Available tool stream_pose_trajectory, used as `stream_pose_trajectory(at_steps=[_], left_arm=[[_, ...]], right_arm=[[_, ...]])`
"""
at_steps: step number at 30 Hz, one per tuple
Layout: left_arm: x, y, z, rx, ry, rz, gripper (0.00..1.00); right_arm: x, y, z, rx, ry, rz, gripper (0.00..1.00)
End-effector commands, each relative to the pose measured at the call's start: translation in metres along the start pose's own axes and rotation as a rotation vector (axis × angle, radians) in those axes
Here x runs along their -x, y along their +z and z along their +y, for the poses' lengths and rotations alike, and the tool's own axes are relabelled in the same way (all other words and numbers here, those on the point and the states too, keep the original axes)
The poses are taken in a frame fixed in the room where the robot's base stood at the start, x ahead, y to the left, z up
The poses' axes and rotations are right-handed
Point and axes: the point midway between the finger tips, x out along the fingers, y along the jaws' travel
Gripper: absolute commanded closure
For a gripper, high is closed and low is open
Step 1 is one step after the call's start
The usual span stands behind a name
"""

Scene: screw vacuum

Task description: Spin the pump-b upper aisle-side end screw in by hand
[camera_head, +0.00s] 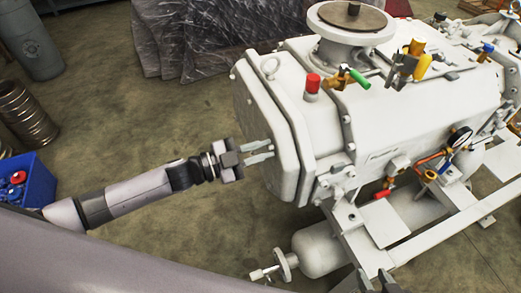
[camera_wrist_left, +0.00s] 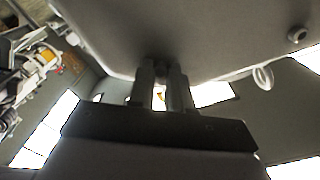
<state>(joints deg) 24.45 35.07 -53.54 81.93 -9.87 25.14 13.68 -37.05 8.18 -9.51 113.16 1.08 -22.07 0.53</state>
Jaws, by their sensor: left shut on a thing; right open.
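The white pump (camera_head: 320,120) stands in the middle and right of the head view, its rounded end cover (camera_head: 262,105) facing left. My left gripper (camera_head: 272,152) reaches the cover from the left, with its fingertips at the cover's face. In the left wrist view my left gripper (camera_wrist_left: 161,78) has its two fingers close together around a small dark piece (camera_wrist_left: 161,69) against the cover, which looks like the end screw. The fingers hide most of it, so how deep it sits cannot be told.
A blue bin (camera_head: 32,180) with red and blue parts stands at the left. A lifting eye (camera_head: 270,66) and a red cap (camera_head: 312,84) sit on the pump. A white tank (camera_head: 320,250) lies below it.

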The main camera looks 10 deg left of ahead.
Motion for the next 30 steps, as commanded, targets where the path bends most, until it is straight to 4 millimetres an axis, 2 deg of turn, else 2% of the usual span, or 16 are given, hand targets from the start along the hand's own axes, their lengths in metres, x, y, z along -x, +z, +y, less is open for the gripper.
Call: stream_pose_trajectory(at_steps=[9,26,27,29,30], left_arm=[[0.0008,0.0006,0.0001,-0.136,0.000,-0.001,1.00],[0.0011,0.0008,0.0004,-0.167,0.002,-0.001,1.00],[0.0011,0.0008,0.0004,-0.167,0.002,-0.001,0.78],[0.0011,0.0008,0.0005,-0.167,0.002,-0.001,0.58],[0.0010,0.0008,0.0004,-0.167,0.002,-0.001,0.55]], right_arm=[[-0.0013,0.0009,-0.0011,-0.002,-0.003,0.000,0.57],[-0.0014,0.0001,-0.0013,-0.002,-0.003,0.002,0.57],[-0.0015,0.0001,-0.0013,-0.002,-0.003,0.002,0.57],[-0.0015,-0.0001,-0.0012,-0.002,-0.003,0.002,0.57],[-0.0015,-0.0002,-0.0012,-0.001,-0.003,0.002,0.57]])
